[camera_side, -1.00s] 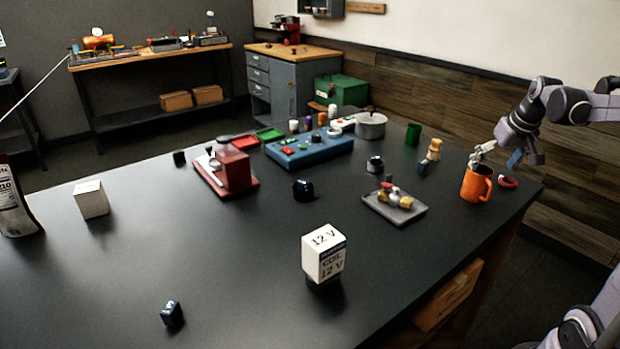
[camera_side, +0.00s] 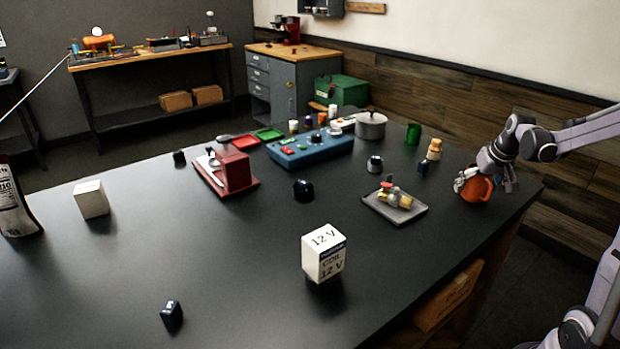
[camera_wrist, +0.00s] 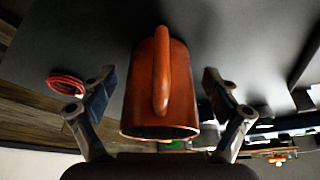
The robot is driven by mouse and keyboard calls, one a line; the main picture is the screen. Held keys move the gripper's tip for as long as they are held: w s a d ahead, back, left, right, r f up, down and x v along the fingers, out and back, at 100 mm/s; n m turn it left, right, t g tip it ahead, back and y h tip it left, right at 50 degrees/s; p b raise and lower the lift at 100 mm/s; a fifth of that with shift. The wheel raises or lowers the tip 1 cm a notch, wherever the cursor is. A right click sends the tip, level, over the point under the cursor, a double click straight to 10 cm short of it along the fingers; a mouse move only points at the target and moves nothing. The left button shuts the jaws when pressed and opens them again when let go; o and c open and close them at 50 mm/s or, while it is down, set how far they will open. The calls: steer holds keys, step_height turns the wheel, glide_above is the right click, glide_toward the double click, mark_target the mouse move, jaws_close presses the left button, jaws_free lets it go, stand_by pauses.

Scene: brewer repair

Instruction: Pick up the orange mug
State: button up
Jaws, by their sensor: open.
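The orange mug (camera_side: 474,190) stands at the right end of the dark table in the side view. My gripper (camera_side: 484,182) is down at the mug and covers part of it. In the wrist view the mug (camera_wrist: 160,85) fills the middle, with its handle toward the camera. My gripper (camera_wrist: 157,90) is open there, with one finger on each side of the mug. A gap shows between each finger and the mug's wall. The mug's base is hidden in the side view.
A grey tray (camera_side: 410,214) with small parts lies left of the mug. A wooden figure-like piece (camera_side: 434,150) and a green cup (camera_side: 413,134) stand behind it. A red ring (camera_wrist: 67,83) lies beside the mug. The table's right edge is close.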

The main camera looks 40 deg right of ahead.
steer(key=c, duration=1.4)
steer(key=shift+r, duration=0.1)
